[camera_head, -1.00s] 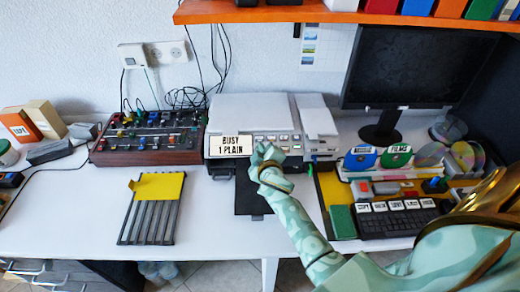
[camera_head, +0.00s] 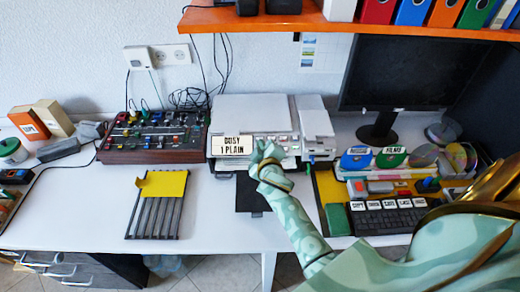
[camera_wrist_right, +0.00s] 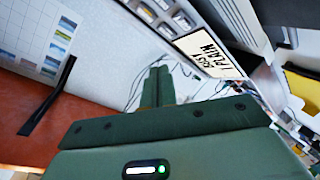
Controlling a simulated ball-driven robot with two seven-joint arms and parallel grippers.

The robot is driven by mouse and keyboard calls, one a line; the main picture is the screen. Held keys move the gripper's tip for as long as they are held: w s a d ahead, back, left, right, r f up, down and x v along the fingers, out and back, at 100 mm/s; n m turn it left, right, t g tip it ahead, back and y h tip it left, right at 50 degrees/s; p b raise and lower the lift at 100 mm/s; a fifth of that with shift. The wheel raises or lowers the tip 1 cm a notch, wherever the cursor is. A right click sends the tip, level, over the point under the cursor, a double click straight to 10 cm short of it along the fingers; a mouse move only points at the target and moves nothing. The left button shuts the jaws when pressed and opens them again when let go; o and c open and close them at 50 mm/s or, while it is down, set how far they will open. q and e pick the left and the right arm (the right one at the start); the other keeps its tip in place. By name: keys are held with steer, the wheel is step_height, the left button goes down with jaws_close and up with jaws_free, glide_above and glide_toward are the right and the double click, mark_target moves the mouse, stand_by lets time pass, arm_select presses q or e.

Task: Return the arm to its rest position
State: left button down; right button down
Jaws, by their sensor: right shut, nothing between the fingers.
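My right arm reaches in from the lower right in the head view, and its gripper (camera_head: 264,152) is at the front panel of the white printer (camera_head: 265,108), by the right edge of the sign reading "BUSY 1 PLAIN" (camera_head: 231,145). The gripper is shut and holds nothing. In the right wrist view its green fingers (camera_wrist_right: 158,85) are together, with the sign (camera_wrist_right: 210,53) beyond them. I cannot tell whether the fingers touch the panel. My left gripper is not in view.
An orange shelf (camera_head: 280,22) overhangs the back. A mixer board (camera_head: 155,135) and a slotted rack with a yellow plate (camera_head: 160,185) are left of the printer. On the right are a monitor (camera_head: 415,68), disc stands (camera_head: 390,156) and a labelled keypad (camera_head: 390,217). The table's front left is clear.

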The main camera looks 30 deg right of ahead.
stand_by(0.4)
steer(key=s+a+r+n+g+y, duration=0.2)
steer(key=s+g, duration=0.5)
steer(key=s, duration=2)
steer(key=s+a+f+m+g+y, duration=0.1)
steer(key=s+a+f+g, duration=0.15)
steer(key=f, duration=1.05)
steer(key=s+a+f+g+y, duration=0.1)
steer(key=s+a+f, duration=0.2)
steer(key=f, duration=1.1)
steer(key=s+f+m+g+y, duration=0.1)
steer(key=s+f, duration=0.5)
steer(key=s, duration=0.3)
steer(key=s+f+m+g, duration=0.1)
steer(key=s+f+m, duration=0.1)
steer(key=s+f, duration=0.5)
steer(key=s, duration=0.2)
steer(key=shift+s+y, duration=0.4)
